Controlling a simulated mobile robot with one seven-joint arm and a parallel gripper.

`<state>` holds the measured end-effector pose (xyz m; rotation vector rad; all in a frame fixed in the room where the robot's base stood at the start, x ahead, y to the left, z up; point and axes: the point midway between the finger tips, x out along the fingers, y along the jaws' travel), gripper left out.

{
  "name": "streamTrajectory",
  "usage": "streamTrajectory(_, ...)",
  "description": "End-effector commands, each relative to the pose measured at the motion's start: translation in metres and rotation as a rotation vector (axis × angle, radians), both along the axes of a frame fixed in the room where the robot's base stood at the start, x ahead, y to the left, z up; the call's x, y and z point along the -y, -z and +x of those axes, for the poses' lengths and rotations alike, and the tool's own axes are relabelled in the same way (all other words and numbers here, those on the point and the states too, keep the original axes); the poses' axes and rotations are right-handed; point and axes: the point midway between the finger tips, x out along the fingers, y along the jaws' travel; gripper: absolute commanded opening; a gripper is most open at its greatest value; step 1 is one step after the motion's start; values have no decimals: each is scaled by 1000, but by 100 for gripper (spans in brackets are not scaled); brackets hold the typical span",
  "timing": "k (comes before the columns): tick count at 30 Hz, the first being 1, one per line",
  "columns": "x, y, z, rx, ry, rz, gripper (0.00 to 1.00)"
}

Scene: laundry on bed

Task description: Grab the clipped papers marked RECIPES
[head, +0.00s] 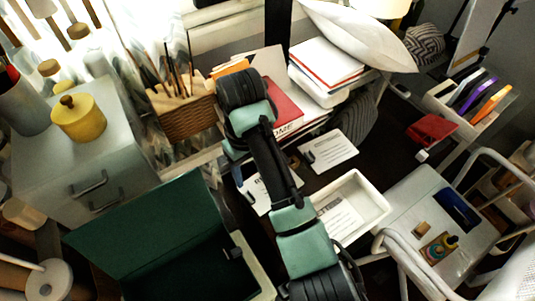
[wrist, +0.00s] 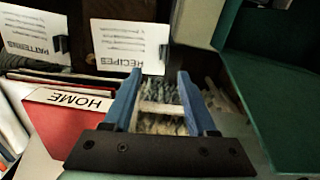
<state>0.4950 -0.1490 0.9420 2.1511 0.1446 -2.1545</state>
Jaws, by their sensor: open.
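The white RECIPES papers (wrist: 128,48) lie at the top of the wrist view, their print upside down, with a dark clip (wrist: 163,52) at the right edge. In the head view the RECIPES papers (head: 261,196) are partly hidden behind my arm. My gripper (wrist: 158,75) is open, its two blue fingers apart with nothing held between them. In the wrist view the right part of the papers, near the clip, appears just beyond the fingertips; the height gap cannot be told. In the head view my gripper (head: 238,174) is above and left of the papers.
Clipped PATTERNS papers (wrist: 36,38) lie beside RECIPES. A red HOME folder (wrist: 62,122) is left of my fingers. An open green-lidded box (head: 150,240) stands near. A white tray (head: 372,196) holds another sheet. A pencil basket (head: 185,108) stands behind.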

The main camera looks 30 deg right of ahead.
Motion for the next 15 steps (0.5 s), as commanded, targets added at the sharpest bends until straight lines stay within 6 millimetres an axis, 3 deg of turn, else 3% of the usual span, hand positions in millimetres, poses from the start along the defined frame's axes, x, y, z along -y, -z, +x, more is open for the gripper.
streamTrajectory(1,-1,15,0,0,-1,1,57)
streamTrajectory(3,-1,25,0,1,0,1,57)
streamTrajectory(15,-6,67,-1,-2,1,1,57)
